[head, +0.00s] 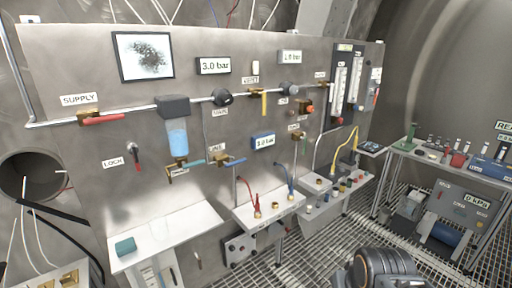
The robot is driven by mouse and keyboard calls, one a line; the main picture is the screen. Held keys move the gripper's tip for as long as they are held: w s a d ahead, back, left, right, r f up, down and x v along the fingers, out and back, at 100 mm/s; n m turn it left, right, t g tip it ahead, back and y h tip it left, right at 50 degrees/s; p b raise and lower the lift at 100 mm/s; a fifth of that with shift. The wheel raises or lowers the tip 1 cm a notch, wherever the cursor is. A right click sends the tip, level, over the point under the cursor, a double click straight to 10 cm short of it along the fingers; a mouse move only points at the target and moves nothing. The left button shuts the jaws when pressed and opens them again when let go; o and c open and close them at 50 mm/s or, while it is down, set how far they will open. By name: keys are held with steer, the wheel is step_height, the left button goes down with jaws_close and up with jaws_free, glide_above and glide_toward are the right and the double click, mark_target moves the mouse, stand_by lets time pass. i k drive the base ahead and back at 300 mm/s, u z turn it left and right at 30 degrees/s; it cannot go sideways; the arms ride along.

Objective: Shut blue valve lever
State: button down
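A blue lever (236,161) sits on a small brass valve (220,159) on the steel panel, below a LINE label, in the head view. The lever points right, roughly level. Close to its left, a teal lever (192,164) sits on another brass valve under a blue-filled bowl (177,139). Part of my arm, dark with an orange ring, shows at the bottom right, well away from the levers. My gripper's fingers are not in view.
Red SUPPLY lever (103,119), red LOCK lever (135,154) and yellow lever (264,103) are on the panel (75,65). White shelves (165,236) with red and blue leads (290,180) stick out below. A side table (430,155) stands right. Grating floor (330,240) lies between.

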mark_target(226, 165)
steer(key=u, duration=0.25)
steer(key=i, duration=0.85)
steer(key=u, duration=1.05)
steer(key=i, duration=0.45)
steer(key=u, duration=0.35)
